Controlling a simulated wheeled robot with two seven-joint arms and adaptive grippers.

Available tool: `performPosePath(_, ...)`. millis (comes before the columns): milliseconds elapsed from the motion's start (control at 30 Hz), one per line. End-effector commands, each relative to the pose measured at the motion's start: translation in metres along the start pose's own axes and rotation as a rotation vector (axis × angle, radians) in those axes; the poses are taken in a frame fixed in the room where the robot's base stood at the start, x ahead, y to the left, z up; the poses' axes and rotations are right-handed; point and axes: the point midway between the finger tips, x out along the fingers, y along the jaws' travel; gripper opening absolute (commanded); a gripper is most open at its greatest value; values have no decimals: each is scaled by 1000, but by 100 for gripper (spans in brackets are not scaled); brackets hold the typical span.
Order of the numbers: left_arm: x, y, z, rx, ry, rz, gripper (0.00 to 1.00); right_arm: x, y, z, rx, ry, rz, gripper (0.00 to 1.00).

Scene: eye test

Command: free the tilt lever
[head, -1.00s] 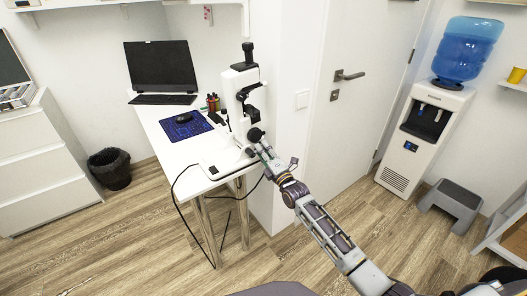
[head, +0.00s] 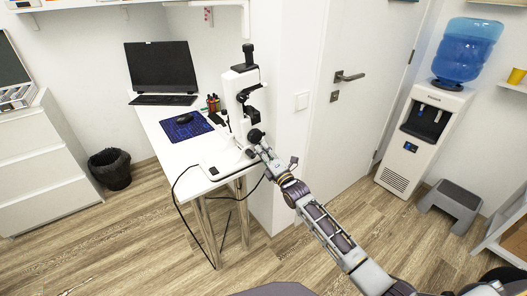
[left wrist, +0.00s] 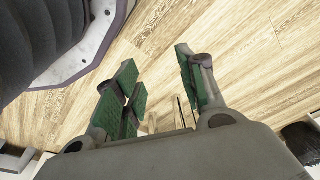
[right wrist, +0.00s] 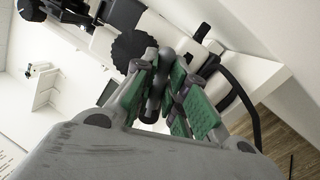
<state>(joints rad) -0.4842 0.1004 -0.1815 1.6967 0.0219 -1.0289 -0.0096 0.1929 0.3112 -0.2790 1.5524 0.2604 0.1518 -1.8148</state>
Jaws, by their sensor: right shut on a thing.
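The white and black eye-test instrument (head: 236,112) stands upright at the near right corner of the white desk. My right gripper (head: 262,148) reaches its right side, just below a round black knob (head: 256,136). In the right wrist view my right gripper (right wrist: 165,100) is shut on a dark, round-ended lever (right wrist: 164,62) between its green pads. The ribbed black knob (right wrist: 134,50) is beside it. The fingers hide part of the lever. I cannot tell how far it is tilted. My left gripper (left wrist: 160,95) is open and empty above the wood floor, outside the head view.
The desk (head: 160,118) also holds a monitor (head: 160,66), keyboard, blue mouse mat (head: 187,126) and pen cup. A black cable (head: 175,195) hangs off its front. A wall and door stand close to the right. The floor in front is clear.

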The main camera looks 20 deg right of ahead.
Motion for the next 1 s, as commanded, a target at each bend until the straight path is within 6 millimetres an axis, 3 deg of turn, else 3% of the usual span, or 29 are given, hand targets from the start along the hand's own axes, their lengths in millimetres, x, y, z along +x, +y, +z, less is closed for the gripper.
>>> performPosePath(600, 27, -10, 9, -1, 15, -16, 40, 2, 14, -2, -345, 70, 49, 0)
performPosePath(1000, 22, -9, 8, 0, 7, -14, 40, 4, 25, -8, -607, 123, 90, 0)
